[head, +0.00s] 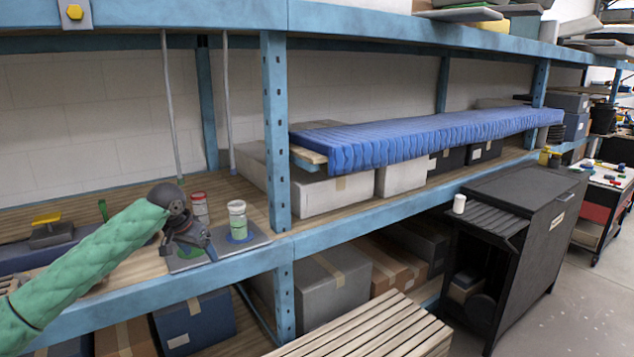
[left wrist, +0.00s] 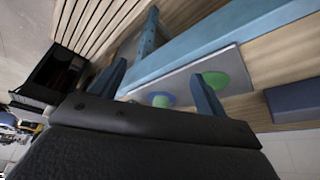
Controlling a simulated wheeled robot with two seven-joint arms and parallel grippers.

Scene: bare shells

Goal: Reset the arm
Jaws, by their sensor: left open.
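My left gripper (head: 188,246) reaches in from the left at the end of the green-sleeved arm, over the grey board on the middle shelf. A jar with green contents and a pale lid (head: 237,222) stands on the board's blue spot, to the right of the gripper. A second jar with a red lid (head: 200,205) stands just behind the gripper. The board (left wrist: 180,80) also shows in the left wrist view, with a green spot (left wrist: 221,79). My right gripper is out of view.
A blue rack post (head: 275,140) rises right of the board. Boxes fill the lower shelf. A slatted bench top (head: 370,330) and a black cabinet (head: 525,215) stand in front of the rack.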

